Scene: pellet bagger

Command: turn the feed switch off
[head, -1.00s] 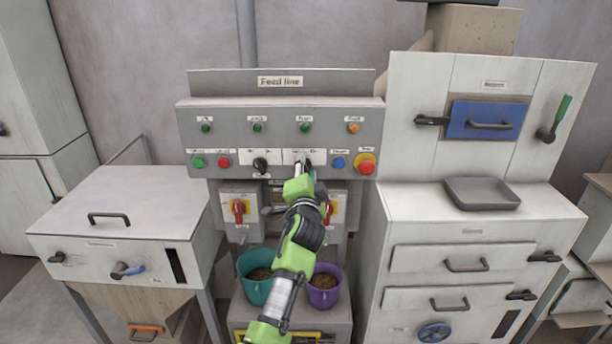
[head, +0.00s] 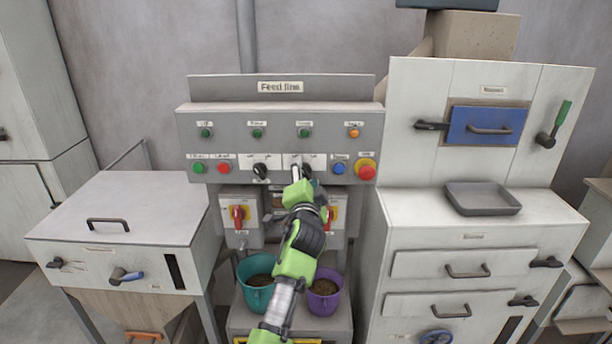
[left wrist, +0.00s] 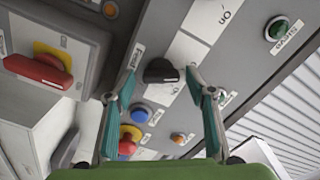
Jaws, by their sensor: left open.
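The grey Feed line panel (head: 230,145) faces me in the head view. A black rotary switch knob (left wrist: 160,70) on a white label plate is in the left wrist view, with an "On" marking (left wrist: 230,12) near it. My left gripper (left wrist: 160,82) is open, its two teal fingers on either side of this knob; contact cannot be told. In the head view my left gripper (head: 299,174) is at the right-hand knob of the panel's lower row and partly hides it. A second black knob (head: 260,170) sits to its left. My right gripper is not in view.
A blue button (head: 338,168) and a red emergency button (head: 367,171) are just right of the gripper. Red-handled switches (head: 239,216) sit below, above teal (head: 257,293) and purple (head: 323,300) buckets. Cabinets flank the panel.

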